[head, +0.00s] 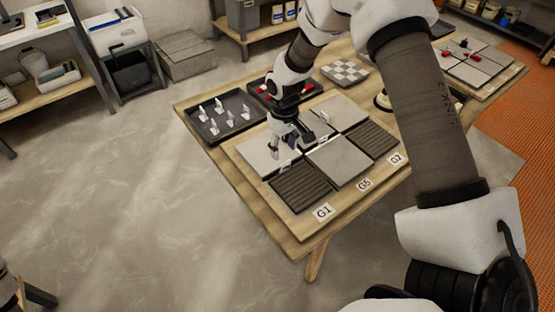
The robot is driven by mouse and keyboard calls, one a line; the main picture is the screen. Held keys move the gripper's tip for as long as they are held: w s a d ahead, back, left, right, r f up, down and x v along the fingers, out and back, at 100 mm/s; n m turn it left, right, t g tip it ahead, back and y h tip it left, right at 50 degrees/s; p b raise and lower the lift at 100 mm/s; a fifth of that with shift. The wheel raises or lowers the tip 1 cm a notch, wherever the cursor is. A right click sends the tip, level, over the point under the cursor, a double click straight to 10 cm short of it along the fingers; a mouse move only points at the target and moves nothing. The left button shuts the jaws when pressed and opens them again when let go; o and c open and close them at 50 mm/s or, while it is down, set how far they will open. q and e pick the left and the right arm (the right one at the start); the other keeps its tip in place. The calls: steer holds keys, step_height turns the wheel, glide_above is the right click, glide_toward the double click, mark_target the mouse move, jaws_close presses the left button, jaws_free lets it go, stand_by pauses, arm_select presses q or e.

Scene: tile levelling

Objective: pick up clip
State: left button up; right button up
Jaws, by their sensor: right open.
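Several white clips (218,105) stand upright in a dark tray (243,129) at the left end of the wooden table. More small white clips stand around the joints between the tiles, one (326,117) near the back and one (285,166) near the front. My right gripper (291,147) is open and points down over the tiles, to the right of the clip tray. Its fingers partly hide a tile joint, and I cannot tell whether they touch a clip there. My left gripper is not in view.
Grey tiles (340,160) and dark ribbed tiles (301,187) lie on a board with labels G1, G5 and G2. A second dark tray with red parts (267,88) and a checkered tile (345,72) lie behind.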

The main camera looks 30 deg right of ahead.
mark_target(286, 163)
steer(key=s+f, duration=0.1)
steer(key=f+p, duration=0.1)
steer(key=f, duration=0.1)
steer(key=shift+s, duration=0.35)
steer(key=f, duration=0.3)
steer(key=shift+w+p, duration=0.25)
steer(key=shift+p, duration=0.15)
steer(key=shift+w+d+f, duration=0.1)
steer(key=shift+w+f, duration=0.05)
steer(key=shift+f, duration=0.2)
steer(key=shift+r, duration=0.1)
steer(key=shift+c, duration=0.4)
steer(key=shift+s, duration=0.2)
steer(key=c, duration=0.5)
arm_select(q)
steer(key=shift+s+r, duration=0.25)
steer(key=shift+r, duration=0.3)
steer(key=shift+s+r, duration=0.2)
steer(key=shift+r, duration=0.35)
arm_select(e)
steer(key=shift+r, duration=0.1)
steer(key=shift+c, duration=0.2)
